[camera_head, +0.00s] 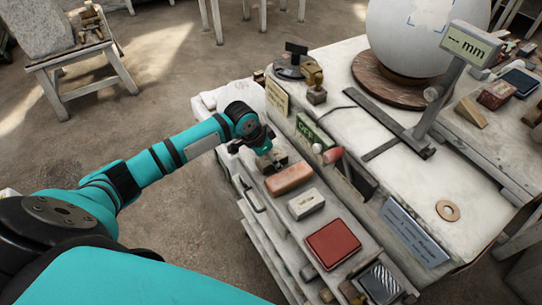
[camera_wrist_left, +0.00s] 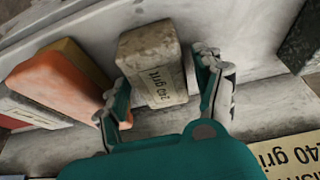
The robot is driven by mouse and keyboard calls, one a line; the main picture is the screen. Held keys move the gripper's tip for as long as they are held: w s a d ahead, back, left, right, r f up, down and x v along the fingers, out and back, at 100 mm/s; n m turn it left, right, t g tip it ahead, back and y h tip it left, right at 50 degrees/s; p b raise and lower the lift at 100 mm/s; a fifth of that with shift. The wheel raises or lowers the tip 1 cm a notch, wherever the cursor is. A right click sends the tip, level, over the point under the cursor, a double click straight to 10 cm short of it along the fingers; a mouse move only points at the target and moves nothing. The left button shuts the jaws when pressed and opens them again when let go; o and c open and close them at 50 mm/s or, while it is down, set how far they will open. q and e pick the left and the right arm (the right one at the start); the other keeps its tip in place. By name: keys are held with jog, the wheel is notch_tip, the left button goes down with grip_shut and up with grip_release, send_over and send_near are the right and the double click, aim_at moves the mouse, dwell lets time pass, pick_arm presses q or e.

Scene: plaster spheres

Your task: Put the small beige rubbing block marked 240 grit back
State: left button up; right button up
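The small beige block marked "240 grit" (camera_wrist_left: 153,65) stands between the two fingers of my left gripper (camera_wrist_left: 162,88) in the left wrist view. The left finger lies close against its side, and a narrow gap shows at the right finger, so the gripper looks open around it. In the head view my left gripper (camera_head: 264,150) is low over the back part of the narrow ledge, and the block (camera_head: 273,160) is partly hidden under it. A card reading "240 grit" (camera_wrist_left: 288,155) is at the lower right of the wrist view. My right gripper is not in view.
On the ledge, an orange block (camera_head: 289,178), another pale block (camera_head: 306,203) and a red pad (camera_head: 333,244) line up towards the front. A green sign (camera_head: 313,131) and a pink-tipped tool (camera_head: 333,155) are close to the right. A large sphere (camera_head: 415,35) stands behind.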

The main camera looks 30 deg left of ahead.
pick_arm(q)
jog(key=b+v, duration=0.2)
jog(key=v, duration=1)
